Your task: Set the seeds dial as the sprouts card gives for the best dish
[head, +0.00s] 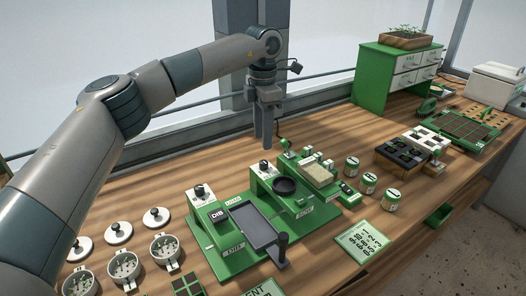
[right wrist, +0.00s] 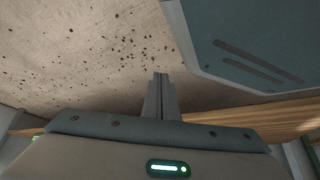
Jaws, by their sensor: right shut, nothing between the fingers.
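A green seeder station (head: 212,250) stands mid-bench in the head view. Dark dial knobs sit on its white-topped posts: a left one (head: 198,191), a middle one (head: 264,167) and a rear one (head: 285,143). Their small labels are hard to read, so I cannot tell which is the seeds dial. A pale green card (head: 364,240) with rows of figures lies right of the station; its heading is unclear. Three white dishes (head: 165,248) with small sprouts stand at front left. My left gripper (head: 265,146) points down above and behind the station, its jaw gap unclear. My right gripper (right wrist: 160,75) is shut and empty.
Three white knobbed lids (head: 118,232) lie behind the dishes. Several green jars (head: 368,183) stand right of the station. Farther right are a black tray (head: 402,158), a green drawer cabinet (head: 385,78) and a green grid tray (head: 465,131). Bare bench shows behind the lids.

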